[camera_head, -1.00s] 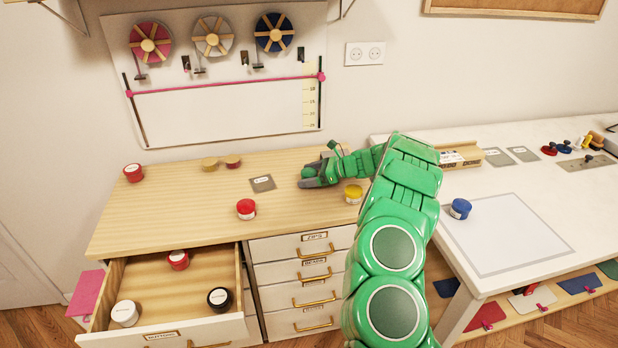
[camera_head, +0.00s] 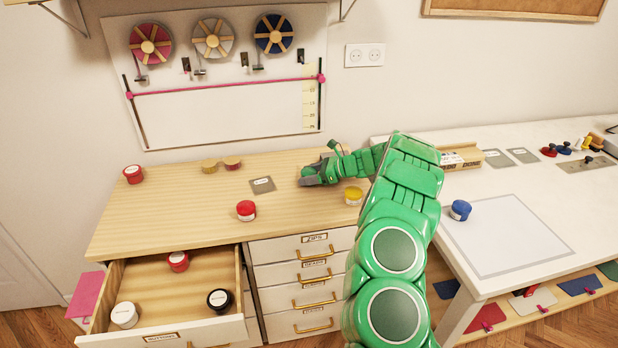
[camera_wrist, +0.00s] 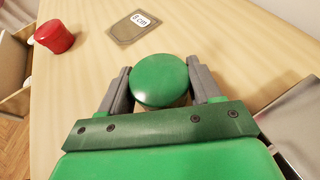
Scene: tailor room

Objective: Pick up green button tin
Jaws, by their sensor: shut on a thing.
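The green button tin (camera_wrist: 160,80) has a round green lid and sits between the two grey fingers of my gripper (camera_wrist: 160,88) in the wrist view. The fingers are shut on its sides. In the head view my gripper (camera_head: 313,178) is low over the back right of the wooden dresser top (camera_head: 190,205). The green tin is hard to pick out there against my green arm. I cannot tell whether the tin touches the dresser top.
A yellow tin (camera_head: 353,196) stands just right of my gripper. A red tin (camera_head: 246,210) and a grey card (camera_head: 262,185) lie to its left. An open drawer (camera_head: 180,335) with several tins is at front left. A white table (camera_head: 540,200) stands to the right.

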